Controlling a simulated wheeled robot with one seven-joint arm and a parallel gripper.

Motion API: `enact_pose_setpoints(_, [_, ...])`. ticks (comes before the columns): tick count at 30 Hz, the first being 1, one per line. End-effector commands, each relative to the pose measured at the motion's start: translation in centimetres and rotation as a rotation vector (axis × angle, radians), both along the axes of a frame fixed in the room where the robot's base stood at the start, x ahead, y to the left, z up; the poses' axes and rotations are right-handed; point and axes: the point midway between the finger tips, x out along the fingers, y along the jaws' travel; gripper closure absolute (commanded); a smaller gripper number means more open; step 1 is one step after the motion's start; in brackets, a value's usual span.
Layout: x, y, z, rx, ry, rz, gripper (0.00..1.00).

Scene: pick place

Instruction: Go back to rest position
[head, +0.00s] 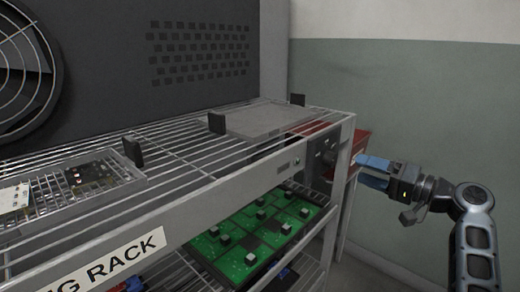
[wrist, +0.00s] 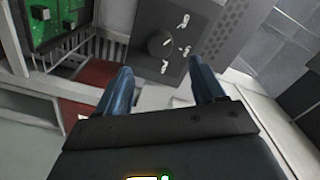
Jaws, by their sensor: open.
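My gripper (head: 374,172) is at the right end of the rack in the head view, with its blue fingers pointing left. In the wrist view my gripper (wrist: 163,88) shows two blue fingers spread apart with nothing between them. Beyond the fingertips is a grey panel with a round dark knob (wrist: 161,42) and a few white marks. In the head view the fingers are close to the rack's right post; I cannot tell whether they touch anything.
The metal wire rack (head: 190,150) fills the left and middle. A flat grey tray (head: 265,120) and a mesh tray with circuit boards (head: 75,180) lie on top. A green board (head: 255,235) is on the shelf below. A red box (head: 360,143) stands behind the post. Open floor lies right.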

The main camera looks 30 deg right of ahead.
Motion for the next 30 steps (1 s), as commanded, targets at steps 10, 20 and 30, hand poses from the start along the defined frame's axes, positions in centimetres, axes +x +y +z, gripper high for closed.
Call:
enact_pose_setpoints(10, [-0.6,2.2,-4.7,-0.014,0.076,-0.055,0.31])
enact_pose_setpoints(20, [-6.9,9.4,-17.3,-0.174,0.286,-0.232,0.31])
enact_pose_setpoints(30, [-17.5,16.2,-23.0,-0.451,0.376,-0.325,0.31])
